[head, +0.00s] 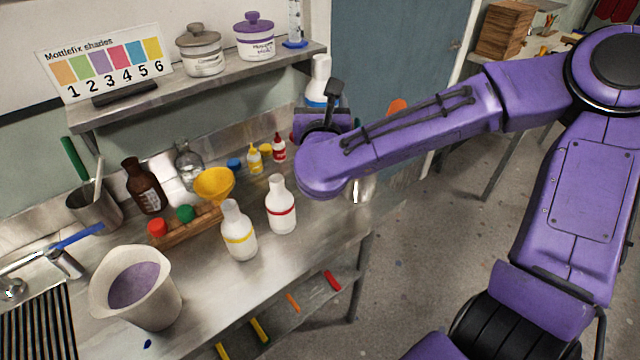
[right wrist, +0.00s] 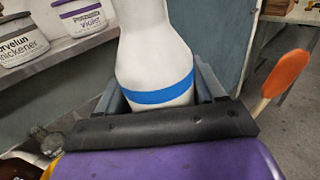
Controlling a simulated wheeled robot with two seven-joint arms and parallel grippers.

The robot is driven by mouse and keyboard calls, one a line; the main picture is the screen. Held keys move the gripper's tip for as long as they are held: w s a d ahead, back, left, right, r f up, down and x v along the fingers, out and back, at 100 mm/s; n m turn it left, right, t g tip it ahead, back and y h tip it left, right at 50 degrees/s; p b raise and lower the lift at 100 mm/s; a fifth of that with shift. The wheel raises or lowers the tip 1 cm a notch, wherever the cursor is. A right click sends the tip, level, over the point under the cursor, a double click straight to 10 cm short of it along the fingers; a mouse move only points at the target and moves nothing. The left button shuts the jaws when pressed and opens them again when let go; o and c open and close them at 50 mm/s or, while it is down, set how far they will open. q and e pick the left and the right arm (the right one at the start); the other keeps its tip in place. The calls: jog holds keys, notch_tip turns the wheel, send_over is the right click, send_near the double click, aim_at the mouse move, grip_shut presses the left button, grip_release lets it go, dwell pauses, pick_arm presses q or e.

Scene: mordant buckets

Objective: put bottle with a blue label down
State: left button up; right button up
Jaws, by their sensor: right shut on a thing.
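The white bottle with a blue label (head: 319,70) is upright in my right gripper (head: 322,104), held above the right end of the steel table (head: 285,270). In the right wrist view the bottle (right wrist: 155,55) stands between the jaws, its blue band (right wrist: 160,92) just above the gripper's dark edge. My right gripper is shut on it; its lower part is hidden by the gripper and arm. My left gripper is not in view.
White bottles with a yellow band (head: 238,232) and a red band (head: 281,207) stand on the table. A brown bottle (head: 142,186), yellow funnel (head: 214,185) and bucket (head: 140,290) are further left. A shelf (head: 200,90) holds two jars. The table's front middle is clear.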

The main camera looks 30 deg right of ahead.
jog(key=f, duration=0.5)
jog(key=f+p, duration=0.1)
jog(key=f, duration=1.1)
jog(key=shift+w+a+f, duration=0.15)
jog(key=shift+w+f, duration=0.05)
jog(key=shift+w, duration=0.1)
notch_tip(320, 180, down, 3)
jog(key=shift+s+f+p, duration=0.1)
jog(key=shift+f+p, duration=0.1)
jog(key=shift+p, duration=0.25)
jog(key=shift+f, duration=0.35)
jog(key=shift+f+b, duration=0.2)
jog(key=shift+b, duration=0.1)
jog(key=o, duration=1)
jog(key=shift+c, duration=0.2)
jog(key=shift+r, duration=0.15)
